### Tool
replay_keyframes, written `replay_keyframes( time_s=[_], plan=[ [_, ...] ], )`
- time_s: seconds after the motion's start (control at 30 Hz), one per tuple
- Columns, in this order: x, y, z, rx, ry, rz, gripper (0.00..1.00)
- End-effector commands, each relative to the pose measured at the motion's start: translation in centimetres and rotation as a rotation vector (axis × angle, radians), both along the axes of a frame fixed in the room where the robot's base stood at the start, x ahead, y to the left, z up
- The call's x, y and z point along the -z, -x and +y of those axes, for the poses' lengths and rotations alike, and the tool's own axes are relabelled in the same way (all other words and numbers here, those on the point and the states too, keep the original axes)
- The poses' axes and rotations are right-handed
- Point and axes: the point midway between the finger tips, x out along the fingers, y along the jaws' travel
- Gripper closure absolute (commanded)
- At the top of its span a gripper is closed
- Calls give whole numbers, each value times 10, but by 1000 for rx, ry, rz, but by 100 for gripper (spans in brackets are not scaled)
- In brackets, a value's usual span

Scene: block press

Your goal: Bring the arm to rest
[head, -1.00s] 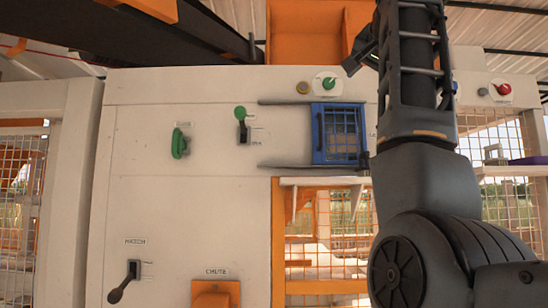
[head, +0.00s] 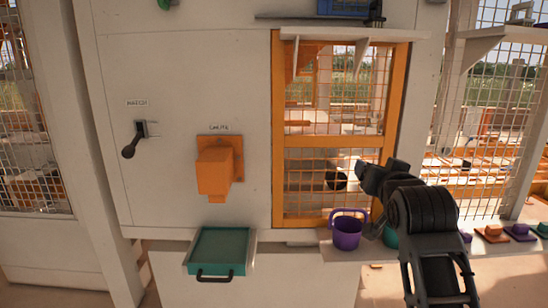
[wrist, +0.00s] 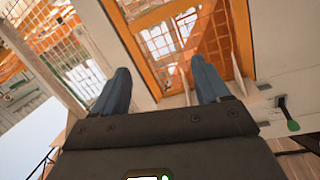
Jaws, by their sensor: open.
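My gripper (wrist: 160,67) is open in the wrist view, its two blue-grey fingers apart with nothing between them. Beyond the fingers is the orange-framed mesh door (wrist: 178,45), apart from them and tilted in the picture. In the head view my dark arm stands at the lower right, bent, in front of the shelf and the right part of the orange-framed mesh door (head: 340,141). I cannot clearly make out the fingertips in the head view.
A purple bucket (head: 346,230) stands on the shelf close left of my arm; a teal container (head: 391,238) is partly hidden behind it. Several coloured blocks sit at the right. The orange chute (head: 213,170), black lever (head: 130,150) and teal tray (head: 219,250) are farther left.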

Motion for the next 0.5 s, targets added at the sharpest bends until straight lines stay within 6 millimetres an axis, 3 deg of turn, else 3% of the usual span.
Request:
replay_keyframes(
  time_s=[0.03,0.2,0.5],
  plan=[
    [26,14,-2,-6,18,13,25],
    [92,63,-5,-33,71,28,25],
    [180,168,-8,-83,145,53,25]
  ],
)
